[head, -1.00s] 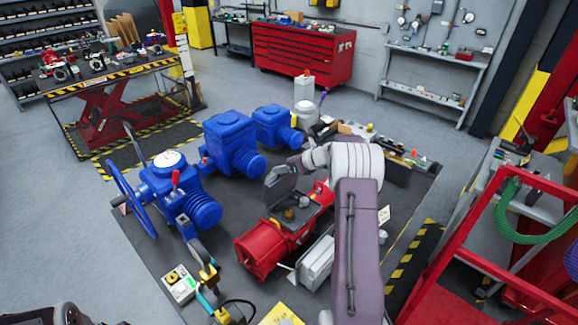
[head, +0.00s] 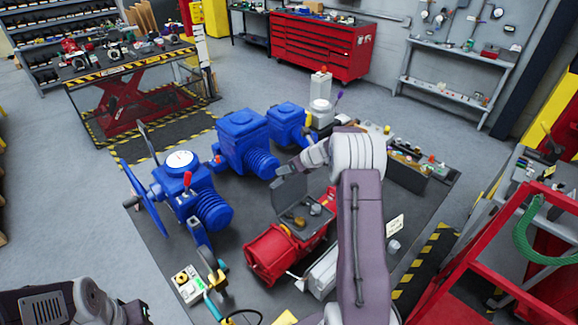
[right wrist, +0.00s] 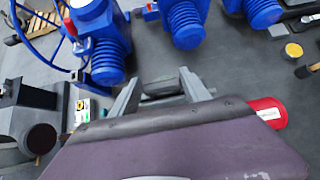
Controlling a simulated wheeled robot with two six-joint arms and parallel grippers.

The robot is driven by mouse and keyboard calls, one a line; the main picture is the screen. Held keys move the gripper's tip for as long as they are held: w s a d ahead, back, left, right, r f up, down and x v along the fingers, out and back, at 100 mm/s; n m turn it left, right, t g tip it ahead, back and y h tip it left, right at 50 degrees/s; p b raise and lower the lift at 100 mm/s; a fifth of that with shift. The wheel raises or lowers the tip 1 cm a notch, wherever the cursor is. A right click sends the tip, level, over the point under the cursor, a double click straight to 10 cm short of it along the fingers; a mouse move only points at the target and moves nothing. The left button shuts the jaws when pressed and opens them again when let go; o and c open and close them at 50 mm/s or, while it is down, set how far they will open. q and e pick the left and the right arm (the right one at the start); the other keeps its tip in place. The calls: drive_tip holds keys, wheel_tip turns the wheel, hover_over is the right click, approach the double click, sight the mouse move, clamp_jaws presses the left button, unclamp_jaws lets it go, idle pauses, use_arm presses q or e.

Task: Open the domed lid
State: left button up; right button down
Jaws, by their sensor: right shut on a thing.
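The dark grey lid (head: 290,196) stands raised, tilted steeply up, over the red actuator (head: 272,254) in the head view. The open housing (head: 318,226) beneath it shows small brass and grey parts. My right gripper (head: 284,172) is shut on the lid's upper edge; my forearm hides part of the actuator's right side. In the right wrist view a dark grey edge of the lid (right wrist: 160,88) lies between the two fingers (right wrist: 160,94). Part of my left arm shows at the lower left of the head view; its gripper is not in view.
Blue actuators (head: 190,190) stand left of and behind the red one on a dark mat (head: 165,232). A low parts tray (head: 405,172) lies behind right. A red frame (head: 470,262) stands at the right. Open floor lies left of the mat.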

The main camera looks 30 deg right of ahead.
drive_tip(key=c, duration=0.5)
unclamp_jaws()
drive_tip(key=shift+d+r, duration=0.1)
drive_tip(key=shift+r, duration=0.05)
drive_tip(key=shift+s, duration=0.1)
drive_tip(key=shift+s+r, duration=0.1)
drive_tip(key=shift+s, duration=0.05)
drive_tip(key=b+v, duration=0.3)
drive_tip(key=v, duration=0.6)
